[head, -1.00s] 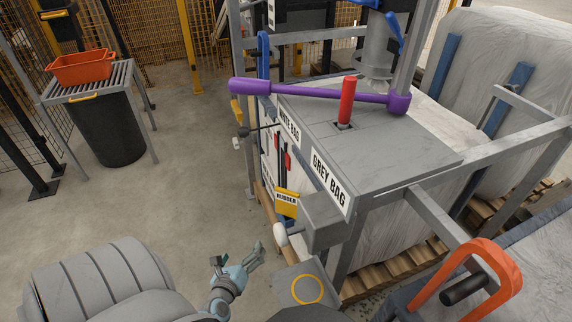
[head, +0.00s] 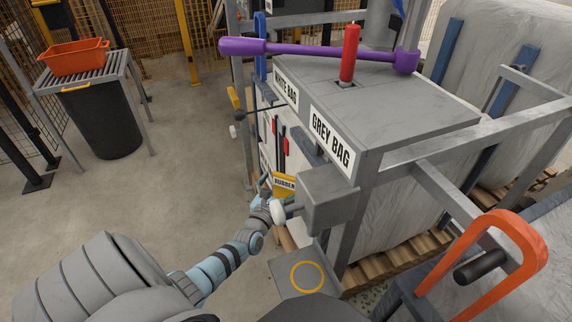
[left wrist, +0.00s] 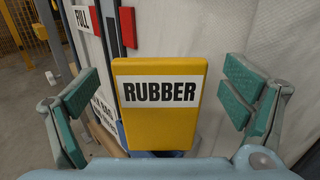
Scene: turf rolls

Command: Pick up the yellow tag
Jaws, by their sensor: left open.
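The yellow tag (head: 283,185) hangs upright at the side of the frame below the grey box and carries a white label reading RUBBER. In the left wrist view the tag (left wrist: 157,127) faces me, upright and centred between the jaws. My left gripper (head: 265,188) is at the tag in the head view, partly hidden by a white knob. In the left wrist view my left gripper (left wrist: 162,82) is open, with a teal-padded finger on each side of the tag and visible gaps between. My right gripper is not in view.
A grey box (head: 328,196) with a white knob (head: 277,212) sits just right of the gripper. A purple hammer-like bar (head: 320,52) and a red post (head: 350,55) are on the grey top. Red pieces (left wrist: 127,27) hang behind the tag.

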